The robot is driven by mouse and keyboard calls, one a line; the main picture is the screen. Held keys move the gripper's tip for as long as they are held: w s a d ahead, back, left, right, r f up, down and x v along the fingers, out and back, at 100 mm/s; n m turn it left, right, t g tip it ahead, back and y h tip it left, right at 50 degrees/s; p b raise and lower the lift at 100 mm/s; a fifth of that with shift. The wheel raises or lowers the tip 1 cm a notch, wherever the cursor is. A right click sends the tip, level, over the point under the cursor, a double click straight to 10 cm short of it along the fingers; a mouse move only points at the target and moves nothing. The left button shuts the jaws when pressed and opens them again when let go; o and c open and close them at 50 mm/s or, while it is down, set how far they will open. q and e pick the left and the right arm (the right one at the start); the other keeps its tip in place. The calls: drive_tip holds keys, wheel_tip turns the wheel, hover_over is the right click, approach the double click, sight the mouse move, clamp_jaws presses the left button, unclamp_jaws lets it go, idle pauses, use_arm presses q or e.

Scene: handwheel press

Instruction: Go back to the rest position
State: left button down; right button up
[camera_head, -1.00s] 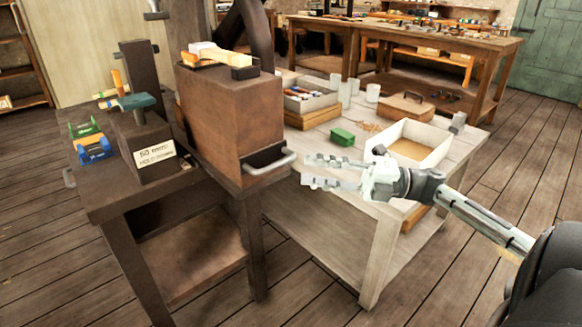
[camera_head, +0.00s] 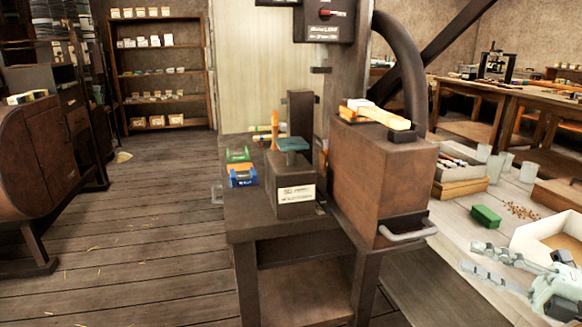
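My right gripper (camera_head: 469,256) is at the lower right of the head view, its arm coming in from the right edge. Its two pale fingers are apart, with nothing between them. They point left, over the pale workbench (camera_head: 455,222). The fingertips are to the right of and apart from the metal handle (camera_head: 408,234) on the brown box-shaped block (camera_head: 380,175). My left gripper is not in the picture.
The press stands in the middle, with its dark curved wheel (camera_head: 408,70) and a dark table (camera_head: 240,232). A green box (camera_head: 486,216) and a white tray (camera_head: 530,238) are on the workbench near my gripper. Open plank floor (camera_head: 150,240) lies to the left.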

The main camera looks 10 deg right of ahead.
drive_tip(key=w+d+f+m+t+h, duration=0.2)
drive_tip(key=w+f+m+h, duration=0.1)
drive_tip(key=f+m+h, duration=0.35)
drive_tip(key=w+d+f+m+t+h, duration=0.2)
drive_tip(key=w+f+m+t+h, duration=0.1)
drive_tip(key=f+m+h, duration=0.4)
wheel_tip(320, 180, down, 10)
drive_tip(key=s+m+g+h, duration=0.3)
drive_tip(key=m+g+h, duration=0.1)
drive_tip(key=m, duration=0.4)
drive_tip(key=s+a+f+m+g+y, duration=0.1)
drive_tip(key=s+a+f+m+g, duration=0.5)
drive_tip(key=s+a+f+g, duration=0.5)
drive_tip(key=s+a+f, duration=0.5)
drive_tip(key=a+f, duration=0.1)
drive_tip(key=a, duration=0.1)
drive_tip(key=shift+s+a+f+y, duration=0.2)
drive_tip(key=shift+a+f+y, duration=0.05)
drive_tip(key=shift+f+y, duration=0.1)
